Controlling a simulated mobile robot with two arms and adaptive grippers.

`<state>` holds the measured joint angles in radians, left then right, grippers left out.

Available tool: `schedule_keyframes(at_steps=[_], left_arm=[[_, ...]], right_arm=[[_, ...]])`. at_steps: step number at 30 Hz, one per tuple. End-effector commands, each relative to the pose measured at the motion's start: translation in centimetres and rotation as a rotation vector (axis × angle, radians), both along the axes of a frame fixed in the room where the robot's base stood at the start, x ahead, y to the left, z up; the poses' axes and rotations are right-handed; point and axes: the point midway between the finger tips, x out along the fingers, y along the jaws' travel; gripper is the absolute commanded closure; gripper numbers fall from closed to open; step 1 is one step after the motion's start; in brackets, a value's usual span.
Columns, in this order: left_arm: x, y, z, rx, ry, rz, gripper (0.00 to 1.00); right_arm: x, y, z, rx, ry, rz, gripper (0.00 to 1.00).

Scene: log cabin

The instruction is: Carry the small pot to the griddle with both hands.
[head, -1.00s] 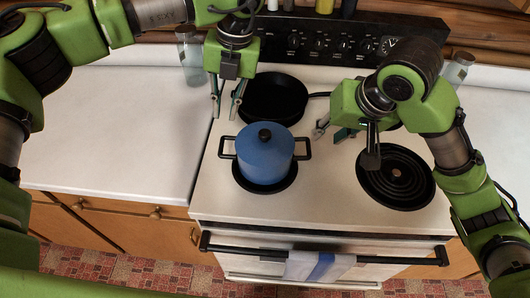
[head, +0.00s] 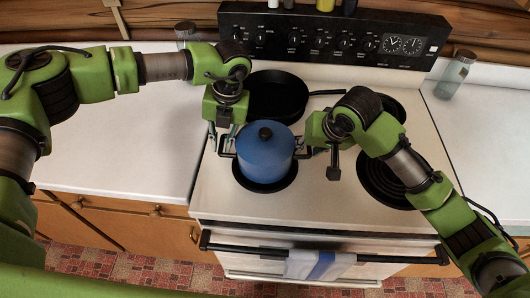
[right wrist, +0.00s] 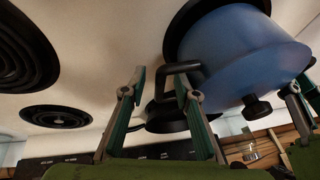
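The small blue pot (head: 265,158) stands upright on the front left burner, with a black lid knob and black side handles. My left gripper (head: 224,142) points down at the pot's left handle, its fingers apart. It also shows beyond the pot in the right wrist view (right wrist: 302,100). My right gripper (head: 306,150) is at the right handle. In the right wrist view its fingers (right wrist: 158,92) are spread, with the right handle (right wrist: 180,67) close to one finger. A flat griddle is not clearly identifiable; a black coil burner (head: 371,181) lies front right, partly hidden by my right arm.
A black frying pan (head: 277,97) sits directly behind the pot, its handle pointing right. The control panel (head: 300,38) rises at the back. A glass jar (head: 455,75) stands on the right counter. A towel (head: 308,264) hangs on the oven rail.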

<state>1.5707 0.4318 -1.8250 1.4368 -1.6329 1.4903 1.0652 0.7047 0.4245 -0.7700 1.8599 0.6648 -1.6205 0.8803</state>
Motion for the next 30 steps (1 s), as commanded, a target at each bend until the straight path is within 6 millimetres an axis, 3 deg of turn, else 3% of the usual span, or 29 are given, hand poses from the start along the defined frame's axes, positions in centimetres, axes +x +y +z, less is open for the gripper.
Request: schedule_keyframes(at_steps=[8,10,12,30], left_arm=[[0.01,0.04,-0.15,0.000,0.000,0.000,0.84],[0.01,0.04,-0.14,0.000,0.000,0.001,0.97],[0.01,0.04,-0.13,0.000,0.000,0.001,1.00],[0.08,0.01,0.63,-0.001,-0.002,0.001,1.00]], right_arm=[[0.04,0.03,-0.12,0.000,0.000,0.000,0.72],[0.03,0.02,-0.12,0.000,0.000,0.000,0.85],[0.04,0.02,-0.11,0.000,0.000,0.000,1.00],[0.12,0.04,0.70,0.002,-0.003,0.000,1.00]])
